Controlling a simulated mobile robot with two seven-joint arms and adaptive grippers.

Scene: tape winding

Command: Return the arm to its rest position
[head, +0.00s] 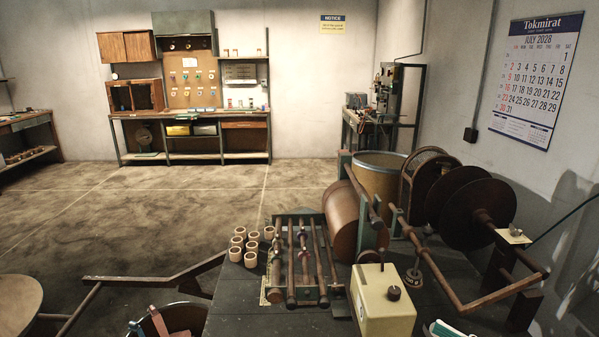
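Neither of my arms nor grippers can be made out in the head view. The winding machine stands on a dark bench (235,310) at the lower right. It has a row of brown rollers (303,262), a large brown drum (343,220) and two big dark discs (478,212) on a shaft. A cream box with a dark knob (383,305) sits at the bench's front. Several small tan rings or cups (250,259) stand left of the rollers.
A bent brown rail (160,281) and a round tan top (18,300) are at lower left. A round bin (187,318) holds partly hidden items at the bottom edge. A workbench (190,115) with cabinets stands at the back wall. The floor between (130,215) is clear.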

